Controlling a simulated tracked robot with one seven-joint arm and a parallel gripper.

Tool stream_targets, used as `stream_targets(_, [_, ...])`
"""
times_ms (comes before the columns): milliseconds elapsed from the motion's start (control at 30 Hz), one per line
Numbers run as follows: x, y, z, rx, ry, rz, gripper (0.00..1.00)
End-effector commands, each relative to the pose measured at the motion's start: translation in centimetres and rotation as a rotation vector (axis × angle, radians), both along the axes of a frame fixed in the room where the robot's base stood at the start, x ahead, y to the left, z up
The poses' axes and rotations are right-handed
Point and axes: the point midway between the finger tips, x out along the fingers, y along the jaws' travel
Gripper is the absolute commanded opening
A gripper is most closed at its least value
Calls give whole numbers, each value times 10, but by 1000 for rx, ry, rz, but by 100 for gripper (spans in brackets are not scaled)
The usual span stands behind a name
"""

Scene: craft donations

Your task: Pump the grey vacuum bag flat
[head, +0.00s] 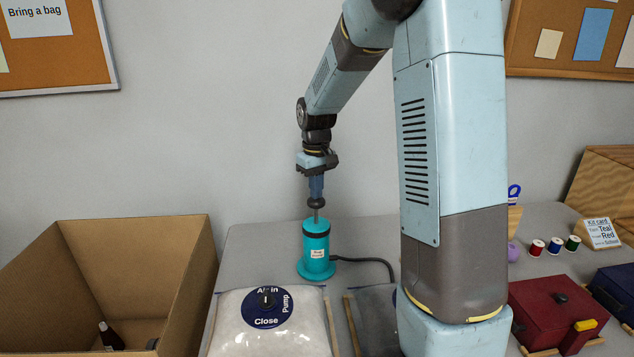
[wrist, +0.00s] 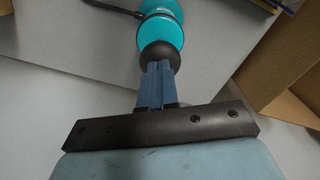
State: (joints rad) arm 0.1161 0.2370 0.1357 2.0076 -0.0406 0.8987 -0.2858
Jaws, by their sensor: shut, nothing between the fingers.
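The teal pump (head: 316,252) stands upright on the table, its dark round knob (head: 314,202) raised on a short rod above the body. My gripper (head: 316,190) points straight down with its fingers shut, directly over the knob. In the wrist view the blue fingertips (wrist: 158,72) meet or nearly meet the knob (wrist: 160,54); exact contact I cannot tell. A black hose (head: 365,260) runs from the pump to the right behind my column. The grey vacuum bag (head: 376,318) lies right of the white bag, mostly hidden by my column; its dial is not readable.
A whitish filled bag (head: 270,335) with a navy dial (head: 267,308) marked Air in, Pump and Close lies in front of the pump. An open cardboard box (head: 180,262) is at left. A red box (head: 555,312), thread spools (head: 555,246) and a kit card (head: 602,233) are at right.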

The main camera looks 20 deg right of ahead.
Motion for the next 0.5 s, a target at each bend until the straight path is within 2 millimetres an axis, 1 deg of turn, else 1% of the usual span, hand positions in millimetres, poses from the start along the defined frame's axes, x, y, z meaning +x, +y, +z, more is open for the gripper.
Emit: stream_targets(500, [-1, 0, -33, 1, 4, 0, 0])
